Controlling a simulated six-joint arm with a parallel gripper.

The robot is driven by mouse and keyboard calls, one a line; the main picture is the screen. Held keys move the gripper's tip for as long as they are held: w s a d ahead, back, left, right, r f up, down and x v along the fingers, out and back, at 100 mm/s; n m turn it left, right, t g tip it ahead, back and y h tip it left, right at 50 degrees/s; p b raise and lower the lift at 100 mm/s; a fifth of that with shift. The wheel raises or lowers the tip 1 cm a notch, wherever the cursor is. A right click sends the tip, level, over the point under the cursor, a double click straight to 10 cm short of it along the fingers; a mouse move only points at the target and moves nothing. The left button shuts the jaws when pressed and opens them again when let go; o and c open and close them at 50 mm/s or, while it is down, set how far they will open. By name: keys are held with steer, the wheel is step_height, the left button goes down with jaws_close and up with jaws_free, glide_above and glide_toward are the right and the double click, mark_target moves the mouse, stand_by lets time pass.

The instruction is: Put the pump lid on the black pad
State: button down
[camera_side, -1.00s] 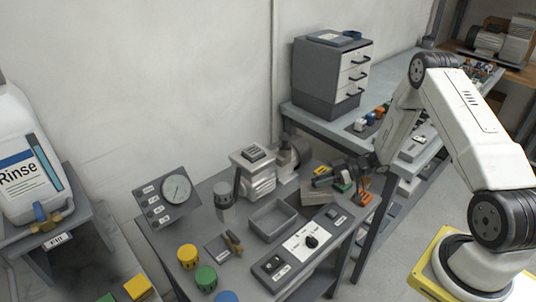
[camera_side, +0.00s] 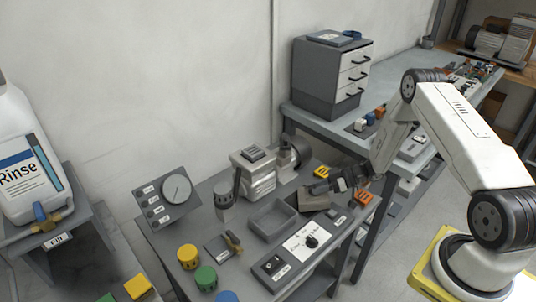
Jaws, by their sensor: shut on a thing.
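My gripper (camera_side: 338,184) is low over the right end of the grey bench, pointing left. It is shut on a small dark piece (camera_side: 318,188), which I take for the pump lid; its shape is mostly hidden by the fingers. A grey-brown block (camera_side: 311,201) lies just below the fingertips; I cannot tell whether they touch. The pale ribbed pump (camera_side: 259,180) stands left of my gripper with a dark square on top. A dark flat square (camera_side: 215,247) lies at the front left of the bench, a brass-coloured lever beside it; I cannot tell whether it is the black pad.
An open grey tray (camera_side: 271,237) and a switch panel (camera_side: 300,243) lie left of my gripper. A gauge panel (camera_side: 165,198) and yellow (camera_side: 188,256) and green (camera_side: 206,278) caps are at the left.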

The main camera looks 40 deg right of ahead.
steer(key=shift+f, duration=0.1)
steer(key=shift+c, duration=1.8)
jaws_free()
steer(key=shift+s+d, duration=0.1)
steer(key=v, duration=0.7)
steer(key=shift+s, duration=0.2)
steer(key=shift+w+d+r, duration=0.1)
steer(key=shift+w+r, duration=0.05)
steer(key=shift+r, duration=0.1)
